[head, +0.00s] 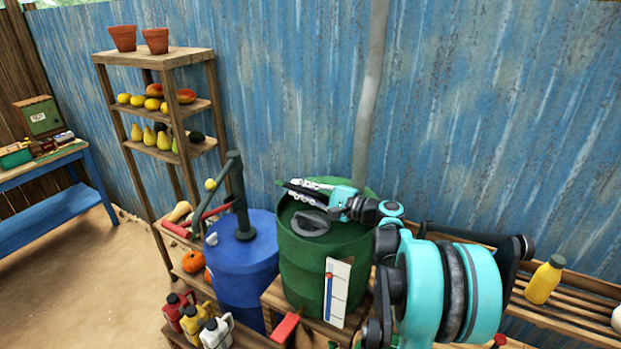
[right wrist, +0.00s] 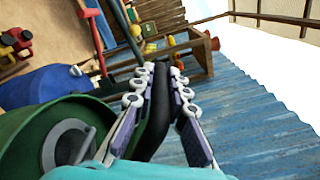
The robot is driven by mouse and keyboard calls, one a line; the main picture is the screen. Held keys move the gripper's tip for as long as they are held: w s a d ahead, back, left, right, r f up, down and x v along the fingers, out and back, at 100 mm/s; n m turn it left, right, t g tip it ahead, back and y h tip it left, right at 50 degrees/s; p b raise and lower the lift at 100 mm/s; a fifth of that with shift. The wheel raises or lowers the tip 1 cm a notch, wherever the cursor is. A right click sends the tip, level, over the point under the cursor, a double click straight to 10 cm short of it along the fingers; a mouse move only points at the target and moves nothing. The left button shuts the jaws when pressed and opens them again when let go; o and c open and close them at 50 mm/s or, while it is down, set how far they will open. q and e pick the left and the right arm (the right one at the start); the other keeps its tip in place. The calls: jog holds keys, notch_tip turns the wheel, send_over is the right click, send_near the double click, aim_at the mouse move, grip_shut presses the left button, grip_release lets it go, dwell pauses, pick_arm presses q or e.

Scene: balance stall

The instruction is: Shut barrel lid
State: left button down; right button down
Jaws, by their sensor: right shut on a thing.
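The green barrel (head: 322,265) stands upright in the middle of the head view, with a grey round fitting (head: 310,223) on its top. The fitting also shows in the right wrist view (right wrist: 68,147). My right gripper (head: 297,190) reaches over the back of the barrel top from the right. Its fingers are shut on a dark bar (right wrist: 157,112), which runs between them in the right wrist view. Whether this bar belongs to the lid, and whether the lid is fully seated, I cannot tell. My left gripper is not in view.
A blue barrel (head: 243,265) with a dark pump stands just left of the green one. A white gauge board (head: 338,292) stands in front. Several small jugs are at the front left. A slatted bench with a yellow bottle (head: 545,280) is at right. A blue corrugated wall closes the back.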

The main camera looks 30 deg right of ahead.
jog(key=s+a+f+n+b, duration=0.1)
jog(key=a+f+n+b, duration=0.1)
jog(key=f+b, duration=0.4)
jog(key=s+a+f+n+b, duration=0.1)
jog(key=a+f+n+b, duration=0.2)
jog(key=f, duration=0.9)
jog(key=shift+s+a+n+b, duration=0.15)
jog(key=shift+s+n+b, duration=0.45)
jog(key=shift+b, duration=1.15)
jog(key=shift+w+f, duration=0.1)
jog(key=shift+w, duration=0.05)
jog(key=c, duration=1.6)
grip_release()
jog(key=shift+o, duration=0.5)
jog(key=v, duration=1.2)
